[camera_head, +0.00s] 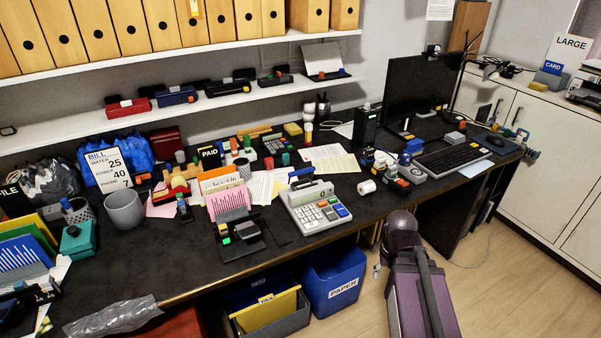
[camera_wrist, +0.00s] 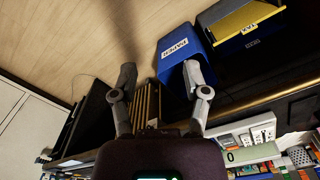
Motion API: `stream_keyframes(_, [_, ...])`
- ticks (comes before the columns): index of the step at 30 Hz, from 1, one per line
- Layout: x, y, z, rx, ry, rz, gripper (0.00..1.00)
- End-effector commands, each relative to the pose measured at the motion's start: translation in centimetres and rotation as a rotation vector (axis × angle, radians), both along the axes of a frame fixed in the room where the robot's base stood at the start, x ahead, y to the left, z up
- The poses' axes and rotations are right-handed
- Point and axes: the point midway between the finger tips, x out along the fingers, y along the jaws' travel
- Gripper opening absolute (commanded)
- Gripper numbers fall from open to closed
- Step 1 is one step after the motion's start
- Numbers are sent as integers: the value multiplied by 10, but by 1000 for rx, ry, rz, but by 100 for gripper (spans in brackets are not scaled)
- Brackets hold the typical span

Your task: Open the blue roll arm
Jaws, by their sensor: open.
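A pale adding machine (camera_head: 320,212) with grey, red, green and blue keys sits near the desk's front edge. A blue bar (camera_head: 301,174) shows at its back, probably the blue roll arm; I cannot tell its exact position. A loose white paper roll (camera_head: 367,187) lies on the desk just right of the machine. In the wrist view, my gripper (camera_wrist: 160,78) is open and empty, its two fingers apart over the floor and the desk front. The adding machine (camera_wrist: 241,137) shows there at lower right, away from the fingers.
A blue PAPER bin (camera_head: 335,280) and a dark bin with yellow folders (camera_head: 266,309) stand under the desk edge. Stamps (camera_head: 405,171), a keyboard (camera_head: 456,160) and a monitor (camera_head: 418,83) lie right.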

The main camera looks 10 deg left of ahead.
Motion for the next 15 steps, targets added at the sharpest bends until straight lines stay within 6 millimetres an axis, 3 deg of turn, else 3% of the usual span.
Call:
stream_keyframes(8, [16,3,-5,-51,-30,43,60])
stream_keyframes(15, [73,14,-15,-240,-142,202,60])
